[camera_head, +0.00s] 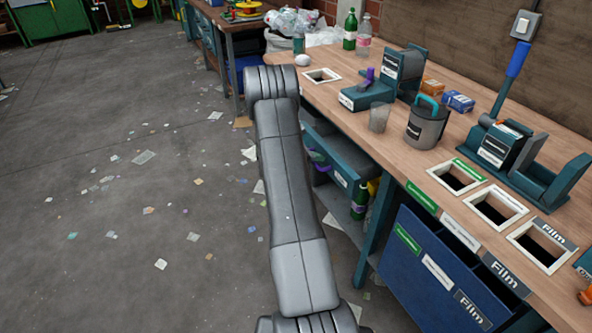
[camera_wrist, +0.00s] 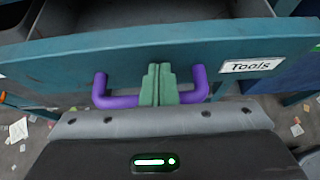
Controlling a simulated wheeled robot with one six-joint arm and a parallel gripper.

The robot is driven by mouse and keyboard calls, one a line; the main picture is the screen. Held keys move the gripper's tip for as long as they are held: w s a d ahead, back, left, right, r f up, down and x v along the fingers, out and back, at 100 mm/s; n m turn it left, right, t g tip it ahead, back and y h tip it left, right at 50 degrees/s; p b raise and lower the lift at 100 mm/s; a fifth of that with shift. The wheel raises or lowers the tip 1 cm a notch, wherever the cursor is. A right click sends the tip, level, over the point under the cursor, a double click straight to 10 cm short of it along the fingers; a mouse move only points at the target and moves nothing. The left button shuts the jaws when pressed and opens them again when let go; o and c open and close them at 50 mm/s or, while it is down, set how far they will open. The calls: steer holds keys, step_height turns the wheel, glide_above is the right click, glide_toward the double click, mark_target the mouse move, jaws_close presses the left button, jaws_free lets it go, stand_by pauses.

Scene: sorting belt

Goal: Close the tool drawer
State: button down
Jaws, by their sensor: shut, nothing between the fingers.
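The tool drawer (camera_wrist: 130,46) has a teal front with a white "Tools" label (camera_wrist: 251,65) and a purple bar handle (camera_wrist: 120,102). It stands open, with part of its grey inside showing above the front edge in the wrist view. In the head view the drawer (camera_head: 338,176) sticks out under the workbench, partly behind my arm. My gripper (camera_wrist: 158,70) has green fingers, closed together and empty. They lie across the middle of the handle in the picture, with their tips close to the drawer front. I cannot tell whether they touch it.
A green bottle (camera_head: 360,201) stands below the drawer. The floor at left is open, with scattered scraps.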

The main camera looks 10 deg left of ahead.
mark_target(332, 149)
steer(key=w+d, duration=0.1)
steer(key=d, duration=0.1)
steer(key=w+d+b, duration=0.1)
steer(key=d, duration=0.1)
steer(key=w+d, duration=0.2)
steer(key=shift+w+d, duration=0.1)
steer(key=shift+d, duration=0.05)
steer(key=shift+w+d+r, duration=0.1)
steer(key=shift+w+r, duration=0.05)
steer(key=shift+r, duration=0.05)
